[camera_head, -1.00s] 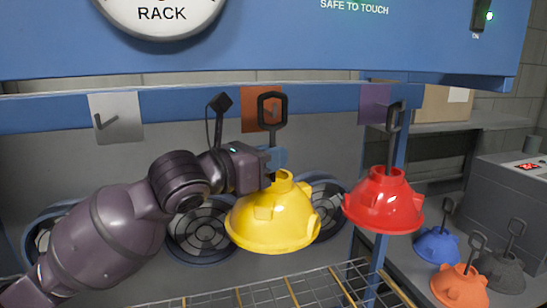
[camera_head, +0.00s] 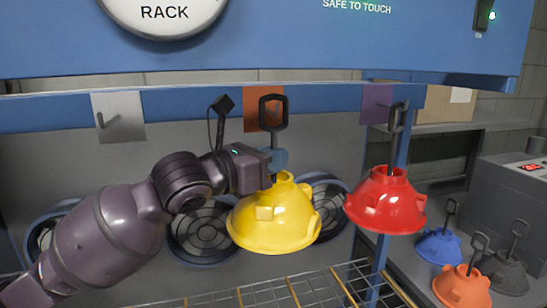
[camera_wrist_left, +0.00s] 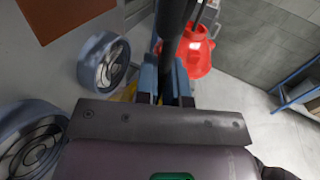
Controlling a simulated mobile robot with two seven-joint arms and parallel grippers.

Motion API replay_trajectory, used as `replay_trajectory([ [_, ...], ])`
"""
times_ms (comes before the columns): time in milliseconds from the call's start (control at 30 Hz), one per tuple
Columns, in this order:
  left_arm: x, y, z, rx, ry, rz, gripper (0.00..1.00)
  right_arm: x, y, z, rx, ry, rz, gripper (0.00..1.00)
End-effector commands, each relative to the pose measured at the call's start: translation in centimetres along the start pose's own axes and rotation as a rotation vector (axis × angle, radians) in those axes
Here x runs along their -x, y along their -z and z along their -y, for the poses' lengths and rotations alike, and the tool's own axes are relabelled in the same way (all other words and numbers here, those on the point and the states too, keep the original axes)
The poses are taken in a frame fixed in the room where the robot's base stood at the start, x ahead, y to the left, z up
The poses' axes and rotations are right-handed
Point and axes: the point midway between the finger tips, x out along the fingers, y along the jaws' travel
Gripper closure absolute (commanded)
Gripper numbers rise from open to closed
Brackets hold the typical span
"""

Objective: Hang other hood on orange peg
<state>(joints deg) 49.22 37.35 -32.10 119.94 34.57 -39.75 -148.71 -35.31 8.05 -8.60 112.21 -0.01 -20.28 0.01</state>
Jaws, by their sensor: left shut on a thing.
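My left gripper (camera_head: 277,161) is shut on the dark stem of the yellow hood (camera_head: 272,222), just above its dome. The hood hangs upright. Its black hook loop (camera_head: 273,112) is in front of the orange plate (camera_head: 264,93). The loop covers the peg area, so I cannot tell whether the loop is around the orange peg or only before it. In the left wrist view the black stem (camera_wrist_left: 174,28) runs up between the fingers (camera_wrist_left: 165,86). The yellow hood is mostly hidden there. My right gripper is not in view.
The red hood (camera_head: 385,207) hangs at the purple plate (camera_head: 377,104), right of the yellow one. The grey plate (camera_head: 118,120) at left has a bare peg. Blue (camera_head: 438,246), orange (camera_head: 462,287) and dark grey (camera_head: 503,276) hoods stand lower right. A wire rack (camera_head: 265,292) lies below.

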Motion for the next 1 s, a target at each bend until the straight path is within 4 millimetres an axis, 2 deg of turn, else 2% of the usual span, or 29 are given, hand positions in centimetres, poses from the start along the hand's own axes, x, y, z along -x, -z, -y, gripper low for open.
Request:
replay_trajectory([
  [1000, 0.0, 1.6, 0.0, 0.0, 0.0, 0.001, 1.0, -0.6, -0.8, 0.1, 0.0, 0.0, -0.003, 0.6],
])
